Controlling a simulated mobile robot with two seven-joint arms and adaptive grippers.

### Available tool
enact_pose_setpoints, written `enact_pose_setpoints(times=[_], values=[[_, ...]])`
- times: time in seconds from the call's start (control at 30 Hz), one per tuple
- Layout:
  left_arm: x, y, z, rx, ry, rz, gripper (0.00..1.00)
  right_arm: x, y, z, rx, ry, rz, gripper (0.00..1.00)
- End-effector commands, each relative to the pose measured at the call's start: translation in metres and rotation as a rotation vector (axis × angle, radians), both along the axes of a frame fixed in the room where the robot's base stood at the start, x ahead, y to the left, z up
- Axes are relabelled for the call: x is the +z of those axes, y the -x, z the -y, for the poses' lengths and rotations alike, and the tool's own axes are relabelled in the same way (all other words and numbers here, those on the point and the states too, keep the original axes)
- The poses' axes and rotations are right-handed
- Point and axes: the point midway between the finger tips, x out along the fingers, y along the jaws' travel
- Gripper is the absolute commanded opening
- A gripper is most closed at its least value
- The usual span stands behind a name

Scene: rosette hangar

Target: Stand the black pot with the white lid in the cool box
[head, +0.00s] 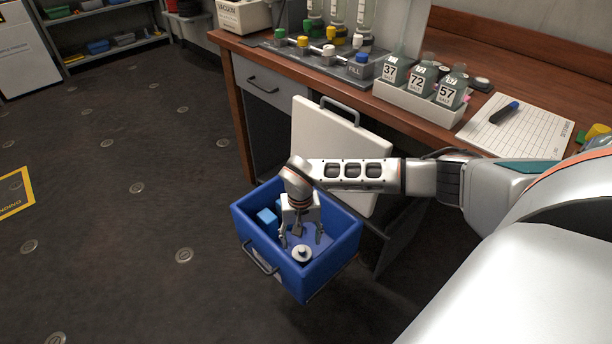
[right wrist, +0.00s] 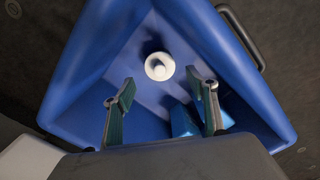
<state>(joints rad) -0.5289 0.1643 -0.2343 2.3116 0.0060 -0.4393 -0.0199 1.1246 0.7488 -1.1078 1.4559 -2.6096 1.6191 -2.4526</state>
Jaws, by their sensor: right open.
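The cool box (head: 332,268) is a deep blue open box on the floor beside the desk; its blue wall also fills much of the right wrist view (right wrist: 95,70). The pot with the white lid (head: 302,253) stands upright inside, near the front wall in the head view. In the right wrist view the pot's round white lid (right wrist: 160,66) faces me; its body is mostly hidden below. My right gripper (head: 301,238) points down into the box, open and empty. Its fingers are apart from the pot in the wrist view (right wrist: 162,88). My left gripper is out of view.
Light blue blocks (head: 267,217) lie in the box at the left. A pale panel with a grey handle (head: 325,140) stands upright behind the box. The desk (head: 430,120) holds numbered bottles in a tray (head: 418,102). The floor (head: 120,240) at left is clear.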

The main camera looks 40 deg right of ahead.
Motion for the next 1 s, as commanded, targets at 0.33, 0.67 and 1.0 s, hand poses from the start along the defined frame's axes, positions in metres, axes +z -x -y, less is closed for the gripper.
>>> enact_pose_setpoints(times=[0.33, 0.67, 1.0], values=[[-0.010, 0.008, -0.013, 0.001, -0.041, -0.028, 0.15, 0.038, -0.001, 0.000, 0.000, 0.000, 0.000, 0.57], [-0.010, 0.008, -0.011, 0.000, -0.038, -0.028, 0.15, 0.037, 0.000, 0.000, 0.000, 0.000, -0.004, 0.57], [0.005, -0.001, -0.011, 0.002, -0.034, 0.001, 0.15, 0.056, -0.007, 0.000, 0.000, 0.000, 0.021, 0.57]])
